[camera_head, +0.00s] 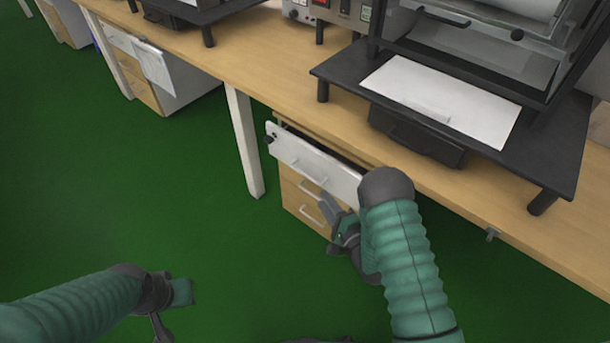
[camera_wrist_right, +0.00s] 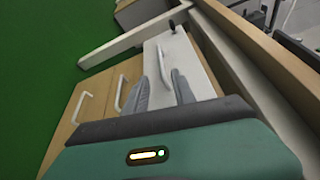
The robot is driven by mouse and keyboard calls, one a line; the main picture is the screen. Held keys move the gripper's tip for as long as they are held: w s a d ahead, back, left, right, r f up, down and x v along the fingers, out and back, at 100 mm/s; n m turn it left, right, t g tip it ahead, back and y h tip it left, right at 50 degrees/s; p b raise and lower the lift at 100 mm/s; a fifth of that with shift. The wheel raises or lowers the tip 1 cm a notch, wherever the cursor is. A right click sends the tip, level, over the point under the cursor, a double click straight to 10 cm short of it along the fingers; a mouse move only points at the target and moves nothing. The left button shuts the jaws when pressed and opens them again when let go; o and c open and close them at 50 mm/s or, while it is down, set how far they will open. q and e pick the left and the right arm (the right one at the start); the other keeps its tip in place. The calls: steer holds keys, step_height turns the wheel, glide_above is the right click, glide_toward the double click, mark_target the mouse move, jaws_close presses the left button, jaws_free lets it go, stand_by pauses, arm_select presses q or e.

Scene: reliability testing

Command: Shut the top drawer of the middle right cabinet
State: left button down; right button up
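The cabinet (camera_head: 299,190) under the long bench has wooden lower drawers and a white-fronted top drawer (camera_head: 300,160). The top drawer stands partly pulled out, with a dark gap behind its front. In the right wrist view, the white drawer front (camera_wrist_right: 190,60) and its handle (camera_wrist_right: 166,68) show just ahead of the fingers. My right gripper (camera_wrist_right: 165,78) is open, its two fingers apart in front of the drawer front near the handle. I cannot tell whether it touches. In the head view, my right forearm hides the drawer's right end. My left gripper (camera_head: 174,308) is low at the left, apart from the cabinet, and looks open.
The wooden bench top (camera_head: 262,75) overhangs the cabinet. A table leg (camera_head: 243,140) stands left of it. Another cabinet (camera_head: 150,70) is farther left, with a white front tilted outward. A dark machine stand (camera_head: 545,150) sits on the bench. The green floor (camera_head: 120,190) is clear.

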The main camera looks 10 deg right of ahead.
mark_target(305, 175)
steer(key=b+x, duration=0.4)
steer(key=x, duration=0.8)
steer(key=shift+w+a+f, duration=0.1)
steer(key=shift+f, duration=0.05)
steer(key=shift+w+a, duration=0.1)
steer(key=shift+w, duration=0.45)
steer(key=shift+c, duration=0.4)
jaws_close()
steer(key=shift+s, duration=0.1)
